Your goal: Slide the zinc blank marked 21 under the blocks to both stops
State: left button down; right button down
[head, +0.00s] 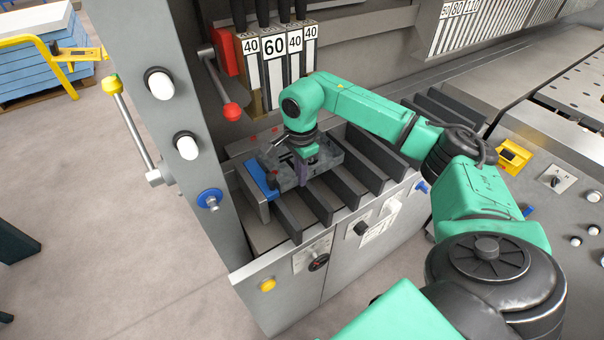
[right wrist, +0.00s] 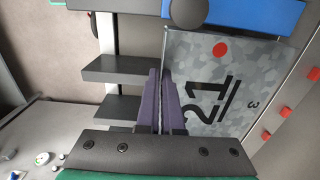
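The zinc blank (right wrist: 255,75) is a mottled grey sheet with a large black 21, a small 3 and a red dot in the right wrist view. In the head view the blank (head: 329,158) lies over the dark support bars, beside the blue bar (head: 262,179). My right gripper (head: 303,171) is at its near edge. In the right wrist view the purple fingers (right wrist: 161,100) are close together with the sheet's edge between them. The numbered blocks (head: 274,47) stand behind the blank. Contact with the blue bar (right wrist: 262,14) is unclear. My left gripper is out of view.
Dark parallel bars (head: 347,187) with gaps between them run to the right. A red-knobbed lever (head: 232,111) and a grey machine column (head: 185,110) stand to the left. Red pieces (right wrist: 285,112) line the surface beside the blank. Open floor (head: 90,220) is at far left.

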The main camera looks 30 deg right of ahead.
aim_at(288, 172)
jog(key=shift+a, duration=0.25)
jog(key=shift+w, duration=2.55)
dwell(2.0)
jog(key=shift+a, duration=0.1)
jog(key=c, duration=1)
grip_release()
notch_tip(288, 172, up, 15)
jog(key=b, duration=0.1)
jog(key=shift+f, duration=0.2)
